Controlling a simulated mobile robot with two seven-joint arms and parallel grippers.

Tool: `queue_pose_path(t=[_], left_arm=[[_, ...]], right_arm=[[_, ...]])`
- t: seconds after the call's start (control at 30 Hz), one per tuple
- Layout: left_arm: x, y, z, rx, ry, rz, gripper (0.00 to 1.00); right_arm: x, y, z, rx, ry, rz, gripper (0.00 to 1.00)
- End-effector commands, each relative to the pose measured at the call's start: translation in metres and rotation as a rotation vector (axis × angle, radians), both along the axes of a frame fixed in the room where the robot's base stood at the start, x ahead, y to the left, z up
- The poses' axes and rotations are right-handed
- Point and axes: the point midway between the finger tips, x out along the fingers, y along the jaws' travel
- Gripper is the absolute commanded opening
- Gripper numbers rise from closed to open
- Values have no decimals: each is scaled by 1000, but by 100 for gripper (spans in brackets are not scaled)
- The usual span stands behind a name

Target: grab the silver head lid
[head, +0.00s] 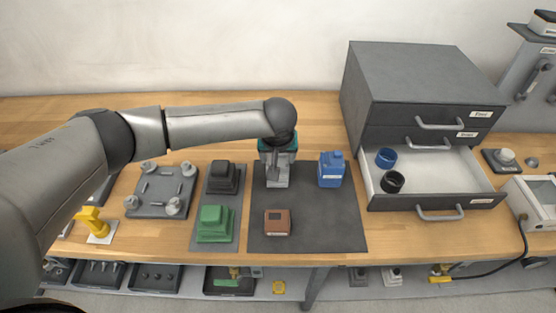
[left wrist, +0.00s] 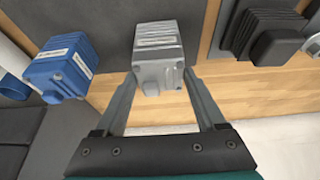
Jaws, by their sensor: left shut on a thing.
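The silver head lid (head: 276,178) is a grey metallic block with a pale label, at the back of the dark grey mat (head: 335,237). It also shows in the left wrist view (left wrist: 158,42), between the fingertips. My left gripper (left wrist: 161,76) is shut on it from above, one finger on each side. In the head view my left gripper (head: 276,160) partly hides the lid's top. I cannot tell whether the lid touches the mat. My right gripper is not in view.
A blue block (head: 331,170) stands just right of the lid, and a brown block (head: 277,222) sits in front. Black (head: 224,177) and green (head: 214,223) stepped blocks stand left. An open drawer (head: 440,175) with two cups is at right.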

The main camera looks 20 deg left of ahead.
Motion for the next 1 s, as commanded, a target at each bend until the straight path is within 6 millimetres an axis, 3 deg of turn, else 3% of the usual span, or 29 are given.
queue_pose_path(t=[0.03, 0.3, 0.57, 0.73, 0.87, 1.0], left_arm=[[0, 0, 0, 0, 0, 0, 38], [0, 0, 0, 0, 0, 0, 8], [0, 0, 2, 0, -1, 1, 8], [1, 0, 13, -1, -2, 1, 8], [1, 0, 33, -1, -5, 1, 8], [1, 0, 69, -3, -6, -1, 8]], right_arm=[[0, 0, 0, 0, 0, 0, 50], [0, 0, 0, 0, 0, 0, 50], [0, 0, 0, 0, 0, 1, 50], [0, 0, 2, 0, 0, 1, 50], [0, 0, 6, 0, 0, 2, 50], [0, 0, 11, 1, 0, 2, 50]])
